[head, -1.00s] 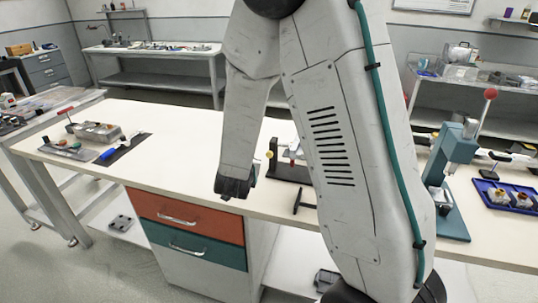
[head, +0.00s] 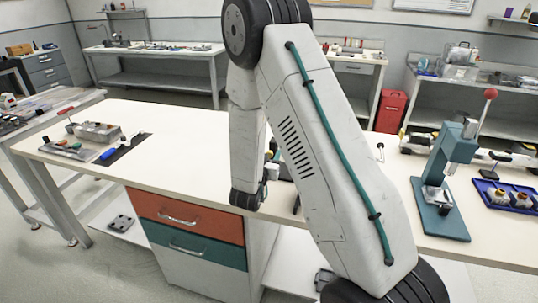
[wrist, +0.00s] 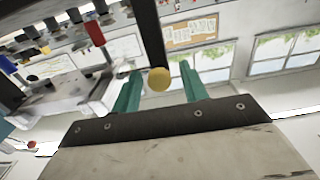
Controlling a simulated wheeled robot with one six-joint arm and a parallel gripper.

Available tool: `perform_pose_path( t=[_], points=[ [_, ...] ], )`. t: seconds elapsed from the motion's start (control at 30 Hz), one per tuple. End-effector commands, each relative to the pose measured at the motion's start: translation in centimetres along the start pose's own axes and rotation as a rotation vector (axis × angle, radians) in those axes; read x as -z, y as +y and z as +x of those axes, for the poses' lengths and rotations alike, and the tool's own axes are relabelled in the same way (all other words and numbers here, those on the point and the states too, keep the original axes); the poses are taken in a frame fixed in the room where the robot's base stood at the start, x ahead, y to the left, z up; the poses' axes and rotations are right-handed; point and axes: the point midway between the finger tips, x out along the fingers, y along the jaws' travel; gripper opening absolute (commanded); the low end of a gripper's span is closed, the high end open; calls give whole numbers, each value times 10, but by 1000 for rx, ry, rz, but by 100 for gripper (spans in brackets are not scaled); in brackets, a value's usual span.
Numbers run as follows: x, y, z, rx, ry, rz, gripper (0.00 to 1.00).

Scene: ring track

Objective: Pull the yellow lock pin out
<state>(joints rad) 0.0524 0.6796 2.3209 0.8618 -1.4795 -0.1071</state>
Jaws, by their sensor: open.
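The yellow lock pin's round knob (wrist: 159,79) shows in the wrist view, between the two teal fingers of my gripper (wrist: 160,69). The fingers are open, with a gap on both sides of the knob. A dark upright bar (wrist: 150,35) stands just behind the knob; the pin's shaft is hidden.
A teal press (head: 450,170) with a red-knobbed lever and a blue tray (head: 507,195) stand on the right. A dark mat (head: 125,147) with tools lies on the left.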

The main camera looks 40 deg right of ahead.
Motion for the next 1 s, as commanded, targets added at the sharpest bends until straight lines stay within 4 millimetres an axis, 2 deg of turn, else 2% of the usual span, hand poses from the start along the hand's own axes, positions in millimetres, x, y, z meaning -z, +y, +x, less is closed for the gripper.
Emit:
perform_pose_path(
  t=[0.3, 0.47, 0.6, 0.8, 1.0],
  points=[
    [0, 0, 4, 1, -1, 0, 44],
    [0, 0, 4, 1, -1, 0, 0],
    [0, 0, 3, 2, -1, 0, 0],
    [0, -4, -11, 1, 0, 0, 0],
    [0, -5, -13, 1, -1, 0, 0]
  ],
)
